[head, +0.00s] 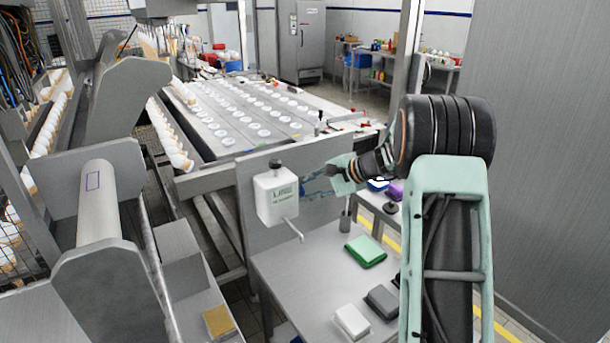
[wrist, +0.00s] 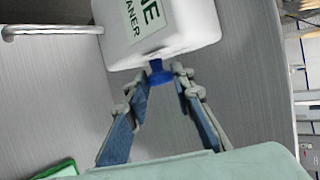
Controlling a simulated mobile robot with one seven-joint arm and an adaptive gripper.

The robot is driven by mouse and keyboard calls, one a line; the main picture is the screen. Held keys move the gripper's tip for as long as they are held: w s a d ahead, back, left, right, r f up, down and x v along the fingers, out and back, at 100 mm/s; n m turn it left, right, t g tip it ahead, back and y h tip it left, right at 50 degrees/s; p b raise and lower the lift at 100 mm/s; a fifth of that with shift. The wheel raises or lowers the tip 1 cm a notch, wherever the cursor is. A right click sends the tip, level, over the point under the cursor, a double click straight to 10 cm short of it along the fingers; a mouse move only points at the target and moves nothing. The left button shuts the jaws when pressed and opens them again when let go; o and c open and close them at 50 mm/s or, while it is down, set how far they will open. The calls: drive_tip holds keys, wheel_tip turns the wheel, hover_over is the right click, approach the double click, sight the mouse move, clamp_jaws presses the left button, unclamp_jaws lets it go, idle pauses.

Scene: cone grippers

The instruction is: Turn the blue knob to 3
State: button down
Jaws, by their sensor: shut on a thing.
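The blue knob (wrist: 158,73) sticks out of the side of a white box-shaped cleaner dispenser (wrist: 185,25). In the head view the dispenser (head: 276,197) is fixed to a grey upright panel, with a black cap on top and a metal lever below. My gripper (wrist: 160,75) is shut on the blue knob, with one blue-padded finger on each side of it. In the head view my gripper (head: 312,188) reaches the dispenser from the right and largely hides the knob. No number or dial mark on the knob can be made out.
Below the dispenser is a grey table (head: 300,275) with a green pad (head: 366,250), a dark grey block (head: 381,301) and a white block (head: 351,321). A conveyor (head: 250,110) with rows of white round items lies behind the panel. The metal lever (head: 292,228) juts out below the dispenser.

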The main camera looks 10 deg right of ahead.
drive_tip(key=g+h+p, duration=0.1)
drive_tip(key=p, duration=0.3)
drive_tip(key=m+g+p, duration=0.1)
drive_tip(key=g+p, duration=0.1)
drive_tip(key=p, duration=0.3)
drive_tip(key=shift+w+r+h, duration=0.2)
drive_tip(key=shift+r+h, duration=0.2)
drive_tip(key=shift+a+f+g+p, duration=0.1)
drive_tip(key=shift+f+g+p, duration=0.1)
drive_tip(key=shift+g+p, duration=0.3)
drive_tip(key=c, duration=1.7)
unclamp_jaws()
drive_tip(key=shift+f+t+b, duration=0.2)
drive_tip(key=shift+t+b, duration=0.1)
drive_tip(key=shift+b, duration=0.35)
